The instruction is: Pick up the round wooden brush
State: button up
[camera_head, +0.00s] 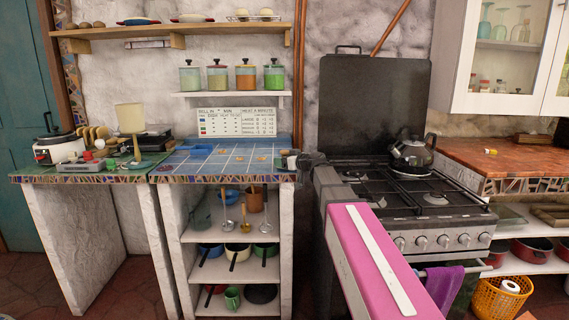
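I cannot clearly make out the round wooden brush at this size. A small tan, upright, stick-like item (136,149) stands on the left counter, but I cannot tell if it is the brush. My pink arm reaches in from the lower right. My dark gripper (301,161) appears at its far end, by the right edge of the blue-tiled counter (225,160). A small pale object (291,162) is close beside it. The fingers are too small and dark to show whether they are open or shut.
The black stove (405,195) with a kettle (414,152) stands right of the tiled counter. A white cooker (58,147) and small items crowd the left counter. Four-jar shelf aside, a wall sign (237,121) hangs behind. The tiled counter's middle is mostly clear.

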aim_at(287, 151)
jog(key=shift+r, duration=0.5)
jog(key=r, duration=0.3)
jog(key=shift+a, duration=0.3)
jog(key=s+a+r, duration=0.1)
jog(key=a+r, duration=0.5)
jog(key=a, duration=0.5)
jog(key=shift+s+r, duration=0.15)
jog(key=shift+o, duration=0.7)
notch_tip(287, 151, up, 7)
